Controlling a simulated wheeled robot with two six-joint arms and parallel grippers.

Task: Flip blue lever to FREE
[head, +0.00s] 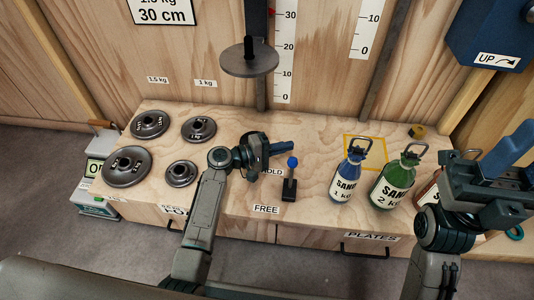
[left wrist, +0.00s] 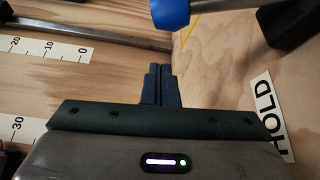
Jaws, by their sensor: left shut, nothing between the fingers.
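The lever has a blue ball knob (head: 292,162) on a short stem above a dark base (head: 288,195) on the wooden bench. Its stem points up in the picture, the knob beside the HOLD label (head: 273,172). The FREE label (head: 265,209) lies at the bench's front, left of the base. My left gripper (head: 287,147) is shut and empty, its fingertips just behind the knob. In the left wrist view, the shut fingers (left wrist: 161,85) point toward the knob (left wrist: 170,12), with a visible gap. My right gripper (head: 512,148) is at the far right; its jaw opening is unclear.
Several dark weight plates (head: 149,124) lie left of my left arm. A blue sand bottle (head: 349,172) and a green one (head: 393,180) stand right of the lever. A round dark disc (head: 249,62) hangs on a rail behind. A blue box (head: 492,38) is at upper right.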

